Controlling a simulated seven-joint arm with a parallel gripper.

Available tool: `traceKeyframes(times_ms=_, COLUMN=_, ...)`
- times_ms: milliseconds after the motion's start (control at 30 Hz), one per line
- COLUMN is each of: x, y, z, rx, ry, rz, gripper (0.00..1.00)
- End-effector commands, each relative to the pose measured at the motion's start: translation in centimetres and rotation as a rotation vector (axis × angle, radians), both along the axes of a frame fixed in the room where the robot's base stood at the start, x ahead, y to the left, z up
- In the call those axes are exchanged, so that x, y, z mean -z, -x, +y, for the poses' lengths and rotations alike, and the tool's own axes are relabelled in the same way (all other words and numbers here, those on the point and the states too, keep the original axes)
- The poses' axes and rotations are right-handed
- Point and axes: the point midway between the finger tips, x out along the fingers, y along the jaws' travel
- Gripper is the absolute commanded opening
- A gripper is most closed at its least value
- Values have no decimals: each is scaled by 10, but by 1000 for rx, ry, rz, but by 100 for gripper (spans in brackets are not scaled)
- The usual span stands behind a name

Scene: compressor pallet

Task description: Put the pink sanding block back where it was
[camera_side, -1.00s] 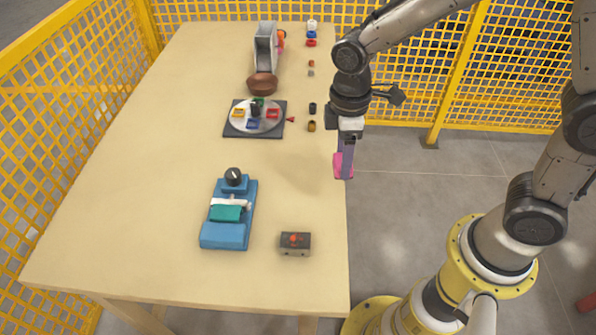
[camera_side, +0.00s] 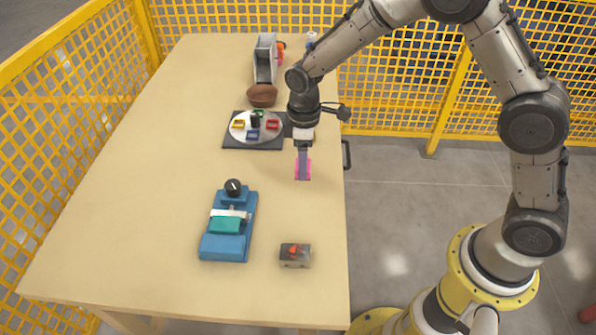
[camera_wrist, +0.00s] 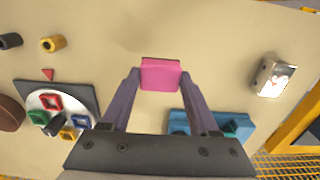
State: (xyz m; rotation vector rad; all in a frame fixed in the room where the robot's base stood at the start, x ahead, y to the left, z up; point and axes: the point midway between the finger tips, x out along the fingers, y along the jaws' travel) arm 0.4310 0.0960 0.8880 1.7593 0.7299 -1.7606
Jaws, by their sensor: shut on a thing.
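The pink sanding block (camera_side: 303,169) is held between the fingers of my gripper (camera_side: 303,175) in the side view. The gripper points down over the bare right part of the table, between the round turntable and the small grey box. In the wrist view the pink sanding block (camera_wrist: 161,74) sits between the two purple-grey fingertips of my gripper (camera_wrist: 160,80). My gripper is shut on it. I cannot tell how far the block is above the table.
A blue fixture with a teal block (camera_side: 228,225) stands at the front left. A grey box with a red top part (camera_side: 295,254) is at the front right. The turntable's dark base (camera_side: 267,145) and a brown lump (camera_side: 262,95) are farther back. The wooden table (camera_side: 130,200) is bare on the left.

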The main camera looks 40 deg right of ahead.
Motion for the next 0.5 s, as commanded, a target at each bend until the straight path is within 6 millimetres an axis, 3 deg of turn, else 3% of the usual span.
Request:
traceKeyframes(times_ms=267, x=15, y=-13, z=3, rx=0, ry=0, rz=-1, gripper=1)
traceKeyframes(times_ms=500, x=45, y=-14, z=3, rx=0, ry=0, rz=1, gripper=1)
